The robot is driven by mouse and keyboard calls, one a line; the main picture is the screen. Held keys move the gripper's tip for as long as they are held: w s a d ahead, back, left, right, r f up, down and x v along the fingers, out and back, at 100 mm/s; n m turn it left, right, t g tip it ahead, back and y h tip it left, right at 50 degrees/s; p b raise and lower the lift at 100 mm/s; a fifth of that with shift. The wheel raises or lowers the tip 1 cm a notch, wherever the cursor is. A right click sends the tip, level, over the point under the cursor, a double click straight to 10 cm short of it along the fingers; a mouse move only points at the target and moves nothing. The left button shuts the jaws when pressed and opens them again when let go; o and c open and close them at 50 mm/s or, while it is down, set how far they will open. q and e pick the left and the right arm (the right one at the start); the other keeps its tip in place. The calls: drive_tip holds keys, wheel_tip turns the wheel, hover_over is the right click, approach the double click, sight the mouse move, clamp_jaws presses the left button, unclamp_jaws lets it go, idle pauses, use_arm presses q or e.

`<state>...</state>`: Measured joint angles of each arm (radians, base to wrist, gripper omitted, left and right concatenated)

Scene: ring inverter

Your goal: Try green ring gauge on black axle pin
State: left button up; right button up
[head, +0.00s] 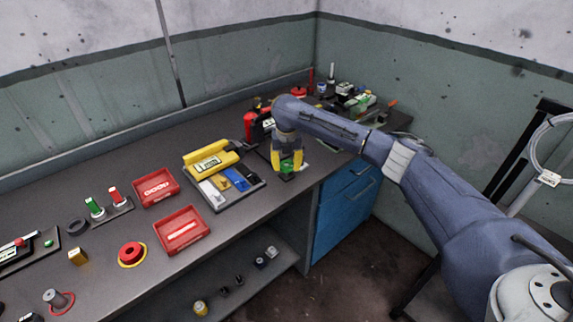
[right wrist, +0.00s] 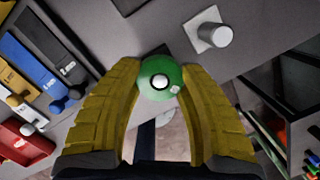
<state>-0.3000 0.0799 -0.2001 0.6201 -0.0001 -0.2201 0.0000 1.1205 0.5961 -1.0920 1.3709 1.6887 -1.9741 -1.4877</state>
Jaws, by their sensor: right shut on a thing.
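My right gripper (head: 287,172) has its yellow fingers pointing down over the right part of the bench, near its front edge. In the right wrist view the fingers (right wrist: 160,82) are closed on a green round piece (right wrist: 150,68), which looks like the green ring gauge. It has a pale round centre with a dark rim; I cannot tell whether that is a hole or a knob. A bit of green also shows by the fingers in the head view. I cannot pick out the black axle pin with certainty. My left gripper is out of view.
A grey tray (head: 243,197) with white, yellow and blue pieces lies left of the gripper. Two red bins (head: 157,187) stand farther left. A grey cylinder on a pale square base (right wrist: 213,34) stands near the green piece. Several items crowd the back right corner.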

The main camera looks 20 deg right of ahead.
drive_tip(key=shift+r, duration=0.15)
drive_tip(key=shift+r, duration=3.1)
drive_tip(key=shift+r, duration=0.1)
